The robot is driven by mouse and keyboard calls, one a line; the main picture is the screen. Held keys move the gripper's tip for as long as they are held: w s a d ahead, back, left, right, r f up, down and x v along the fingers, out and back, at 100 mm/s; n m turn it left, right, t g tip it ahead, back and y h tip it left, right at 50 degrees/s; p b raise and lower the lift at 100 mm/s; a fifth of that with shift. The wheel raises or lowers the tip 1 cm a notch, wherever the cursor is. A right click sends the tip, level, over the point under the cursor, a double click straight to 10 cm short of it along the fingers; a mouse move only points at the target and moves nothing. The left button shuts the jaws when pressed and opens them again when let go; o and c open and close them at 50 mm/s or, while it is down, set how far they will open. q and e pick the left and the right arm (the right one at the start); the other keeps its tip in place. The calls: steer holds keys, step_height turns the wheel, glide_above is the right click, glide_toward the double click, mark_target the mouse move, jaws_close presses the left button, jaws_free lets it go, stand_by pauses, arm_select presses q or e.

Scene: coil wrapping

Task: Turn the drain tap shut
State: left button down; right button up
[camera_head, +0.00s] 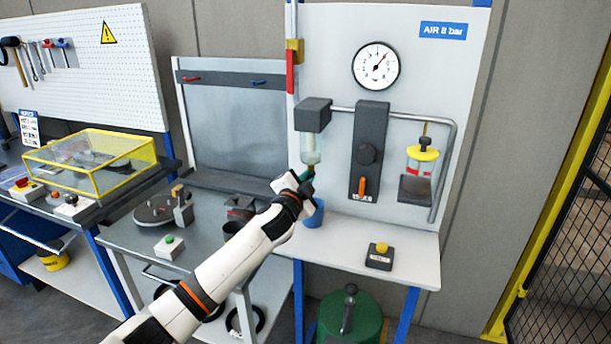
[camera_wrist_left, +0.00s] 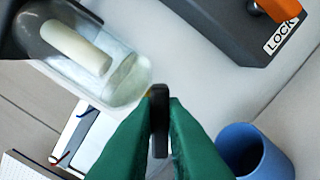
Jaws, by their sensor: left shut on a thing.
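My left gripper (camera_head: 306,181) reaches up to the bottom of the clear filter bowl (camera_head: 311,145) on the air panel. In the left wrist view its green fingers (camera_wrist_left: 160,130) are shut on a small dark flat piece, the drain tap (camera_wrist_left: 159,112), right at the lower end of the bowl (camera_wrist_left: 90,60). A white cylinder shows inside the bowl. In the head view the fingers mostly hide the tap. How far the tap is turned I cannot tell. My right gripper is not in view.
A blue cup (camera_head: 316,213) stands on the shelf just below the gripper, and also shows in the left wrist view (camera_wrist_left: 255,150). A grey block with an orange lever (camera_head: 362,187) is to the right. A yellow-button box (camera_head: 379,256) sits on the shelf (camera_head: 420,262).

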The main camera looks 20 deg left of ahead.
arm_select(q)
steer(key=shift+f+m+p, duration=0.2)
steer(key=shift+m+p, duration=0.95)
steer(key=shift+m, duration=2.45)
steer(key=c, duration=1.5)
jaws_free()
